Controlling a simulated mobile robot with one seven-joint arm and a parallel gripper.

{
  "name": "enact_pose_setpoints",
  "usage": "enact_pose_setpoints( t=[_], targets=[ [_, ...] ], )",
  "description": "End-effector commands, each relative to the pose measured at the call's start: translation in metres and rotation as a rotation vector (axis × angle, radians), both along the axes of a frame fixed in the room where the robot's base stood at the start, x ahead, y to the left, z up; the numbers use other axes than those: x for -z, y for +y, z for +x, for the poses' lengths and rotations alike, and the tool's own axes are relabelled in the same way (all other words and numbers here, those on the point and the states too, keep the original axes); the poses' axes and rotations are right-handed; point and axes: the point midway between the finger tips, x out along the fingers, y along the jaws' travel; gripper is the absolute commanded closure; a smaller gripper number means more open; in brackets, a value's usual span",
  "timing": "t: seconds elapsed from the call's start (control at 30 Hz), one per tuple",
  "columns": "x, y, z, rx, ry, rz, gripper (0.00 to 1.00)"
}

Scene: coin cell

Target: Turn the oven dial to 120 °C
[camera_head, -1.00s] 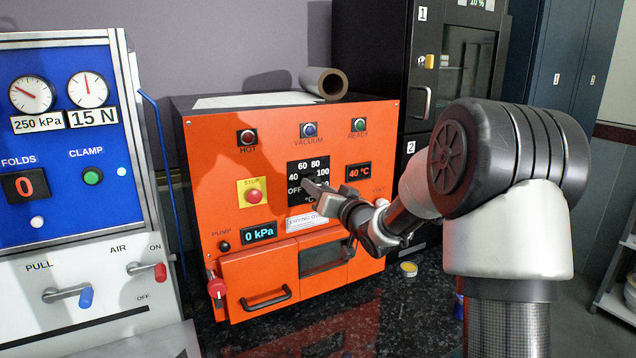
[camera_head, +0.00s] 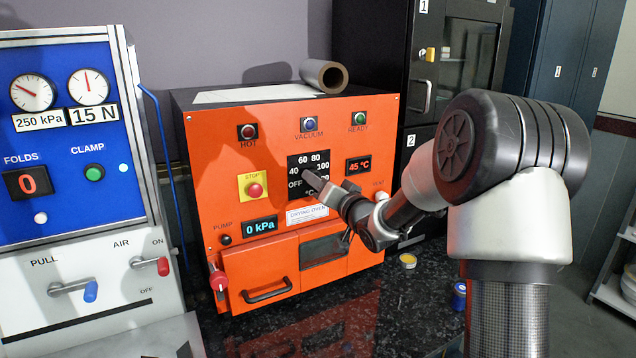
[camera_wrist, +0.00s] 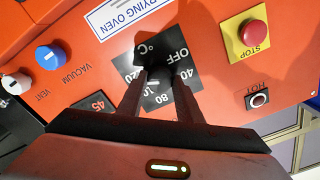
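The orange drying oven (camera_head: 215,180) carries a black dial plate (camera_head: 294,161) marked OFF, 40, 60, 80, 100 and a partly covered last mark. My gripper (camera_head: 312,180) is at the middle of this plate. In the wrist view my gripper (camera_wrist: 161,74) has its two fingers on either side of the dark oven dial (camera_wrist: 156,52), seemingly closed on it. The fingers cover part of the plate's scale. The red temperature display (camera_head: 359,167) reads 45 °C.
A VENT knob (camera_head: 381,196) is close to my wrist. The pressure display (camera_head: 260,227) reads 0 kPa. A blue press panel (camera_head: 60,150) stands at left. A small yellow-rimmed tin (camera_head: 408,261) lies on the dark counter.

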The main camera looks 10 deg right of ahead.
Motion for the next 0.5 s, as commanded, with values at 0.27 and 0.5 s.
enact_pose_setpoints(
  t=[0.27, 0.5],
  targets=[
    [-0.0005, -0.0002, 0.0001, 0.001, -0.001, 0.000, 0.49],
    [-0.0005, -0.0027, -0.0061, 0.001, -0.001, -0.001, 0.49]
  ],
)
